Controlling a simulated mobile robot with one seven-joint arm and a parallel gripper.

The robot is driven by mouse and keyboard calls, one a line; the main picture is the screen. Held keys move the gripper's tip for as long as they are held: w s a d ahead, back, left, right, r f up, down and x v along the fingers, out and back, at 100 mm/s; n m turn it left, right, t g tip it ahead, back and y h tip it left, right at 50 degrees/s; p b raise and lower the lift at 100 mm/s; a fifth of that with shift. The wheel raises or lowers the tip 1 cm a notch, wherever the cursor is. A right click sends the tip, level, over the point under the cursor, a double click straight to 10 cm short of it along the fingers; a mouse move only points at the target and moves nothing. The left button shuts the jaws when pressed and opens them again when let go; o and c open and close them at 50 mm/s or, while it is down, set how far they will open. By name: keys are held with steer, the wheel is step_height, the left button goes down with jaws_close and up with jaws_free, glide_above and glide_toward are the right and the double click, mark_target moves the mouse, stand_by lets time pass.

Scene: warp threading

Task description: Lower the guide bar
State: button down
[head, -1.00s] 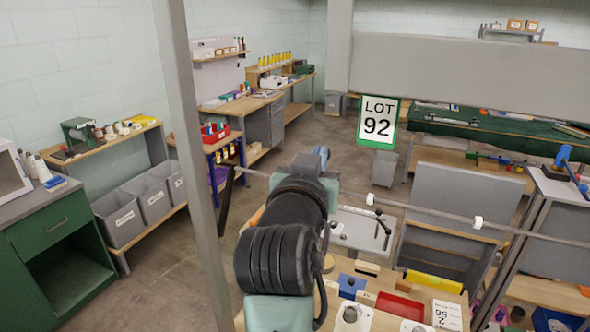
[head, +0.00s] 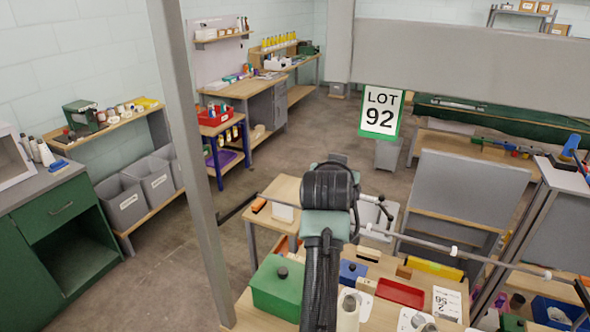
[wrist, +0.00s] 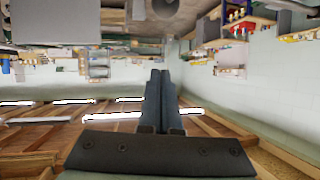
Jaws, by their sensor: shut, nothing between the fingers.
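The guide bar (head: 410,240) is a thin grey rod with white collars. It runs across the head view from the dark left swing arm (head: 237,207) to the dark right swing arm (head: 583,293), sloping down to the right in the picture. My arm hides part of its left half. In the wrist view my gripper (wrist: 161,73) has both fingers together, with nothing between them. The bar does not show clearly in the wrist view. My arm hides the gripper in the head view, so I cannot tell whether it touches the bar.
A grey upright post (head: 185,150) stands left of my arm. A thick grey crossbeam (head: 470,55) spans the upper right, with a LOT 92 sign (head: 381,111) below it. The workbench holds a green box (head: 278,287), a red tray (head: 400,293) and a blue block (head: 352,271).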

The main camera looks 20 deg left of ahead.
steer(key=f, duration=0.2)
steer(key=w+f+b, duration=0.1)
steer(key=shift+f+g, duration=0.35)
steer(key=shift+g, duration=0.05)
steer(key=shift+w+f+b, duration=0.1)
steer(key=shift+f+b, duration=0.55)
steer(key=shift+f, duration=0.45)
steer(key=b+v, duration=0.4)
steer(key=v, duration=0.9)
steer(key=shift+d+f, duration=0.1)
